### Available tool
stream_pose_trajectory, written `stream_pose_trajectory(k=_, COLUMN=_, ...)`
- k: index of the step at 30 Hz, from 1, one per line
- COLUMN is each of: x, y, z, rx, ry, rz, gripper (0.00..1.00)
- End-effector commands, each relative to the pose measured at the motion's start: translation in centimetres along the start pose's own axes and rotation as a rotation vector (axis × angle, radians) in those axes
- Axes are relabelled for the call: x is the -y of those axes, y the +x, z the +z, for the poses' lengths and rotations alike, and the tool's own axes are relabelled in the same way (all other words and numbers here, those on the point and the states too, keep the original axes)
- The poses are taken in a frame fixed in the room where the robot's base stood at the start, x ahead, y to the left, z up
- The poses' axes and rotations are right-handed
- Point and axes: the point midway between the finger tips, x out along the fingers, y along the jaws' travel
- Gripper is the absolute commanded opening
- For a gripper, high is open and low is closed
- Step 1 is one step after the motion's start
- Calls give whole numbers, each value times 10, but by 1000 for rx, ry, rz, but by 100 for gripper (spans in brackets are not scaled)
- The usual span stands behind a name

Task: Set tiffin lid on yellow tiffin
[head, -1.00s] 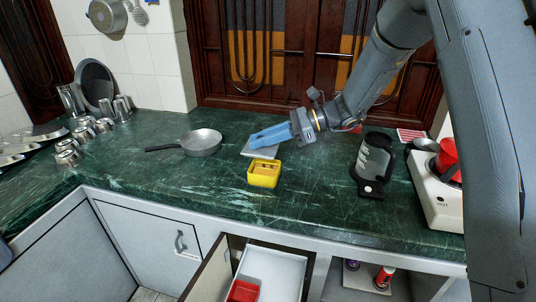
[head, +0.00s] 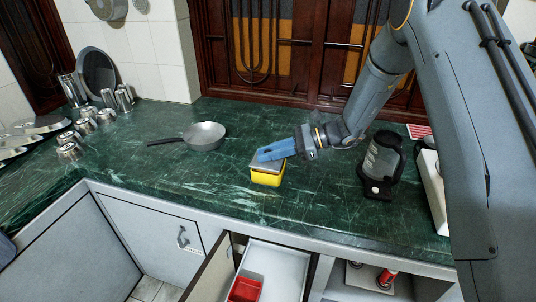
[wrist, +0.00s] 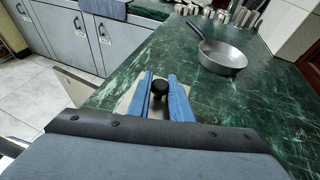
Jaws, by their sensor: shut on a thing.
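The yellow tiffin (head: 267,178) stands on the green counter, near its front edge in the head view. The flat grey tiffin lid (head: 262,165) lies over its top, and it also shows in the wrist view (wrist: 127,103). My gripper (head: 268,155) is over the tiffin from the right, with its blue fingers shut on the lid's black knob (wrist: 160,88). Whether the lid rests fully on the rim cannot be told. The tiffin's inside is hidden by the lid and the fingers.
A frying pan (head: 205,136) lies behind and left of the tiffin. A dark jug (head: 381,165) stands to the right. Steel cups (head: 86,122) are at the far left. An open drawer (head: 275,270) with a red container (head: 244,290) juts out below the counter.

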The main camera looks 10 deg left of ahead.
Motion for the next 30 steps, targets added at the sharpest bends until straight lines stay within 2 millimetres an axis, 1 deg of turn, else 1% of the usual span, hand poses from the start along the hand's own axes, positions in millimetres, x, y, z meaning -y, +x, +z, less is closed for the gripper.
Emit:
stream_pose_trajectory(k=1, x=0, y=2, z=-4, rx=0, ry=2, rz=0, gripper=0)
stream_pose_trajectory(k=4, x=0, y=3, z=-9, rx=0, ry=1, rz=0, gripper=0)
stream_pose_trajectory(k=11, x=0, y=4, z=-9, rx=0, ry=0, rz=0, gripper=0)
stream_pose_trajectory(k=15, x=0, y=5, z=-13, rx=0, ry=1, rz=0, gripper=0)
stream_pose_trajectory(k=16, x=0, y=5, z=-13, rx=0, ry=1, rz=0, gripper=20)
stream_pose_trajectory(k=19, x=0, y=5, z=-12, rx=0, ry=0, rz=0, gripper=37)
stream_pose_trajectory(k=27, x=0, y=4, z=-12, rx=0, ry=0, rz=0, gripper=38)
stream_pose_trajectory(k=30, x=0, y=3, z=-8, rx=0, ry=0, rz=0, gripper=38)
